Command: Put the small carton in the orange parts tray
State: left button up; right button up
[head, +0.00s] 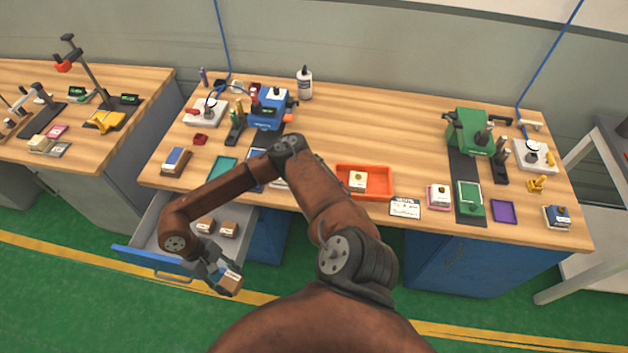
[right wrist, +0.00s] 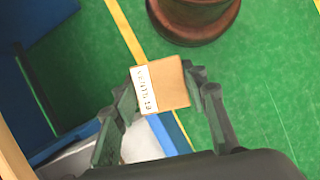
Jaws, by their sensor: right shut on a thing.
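My right gripper (head: 225,276) is shut on a small brown carton (head: 231,282) with a white label. It holds the carton in the air, over or just past the front edge of the open drawer. In the right wrist view the carton (right wrist: 166,84) sits between the two fingers, its printed label to the left. The orange parts tray (head: 383,194) lies on the workbench near its front edge, right of my arm. A small pale block (head: 357,180) with a round mark is in its left part. My left gripper is out of view.
The open drawer (head: 150,247) holds two brown cartons (head: 228,229). On the bench (head: 370,120) stand a blue machine (head: 270,108) and a green machine (head: 472,132). The bench behind the tray is clear.

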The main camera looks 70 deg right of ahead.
aim_at(374, 187)
jog(key=z, duration=1.75)
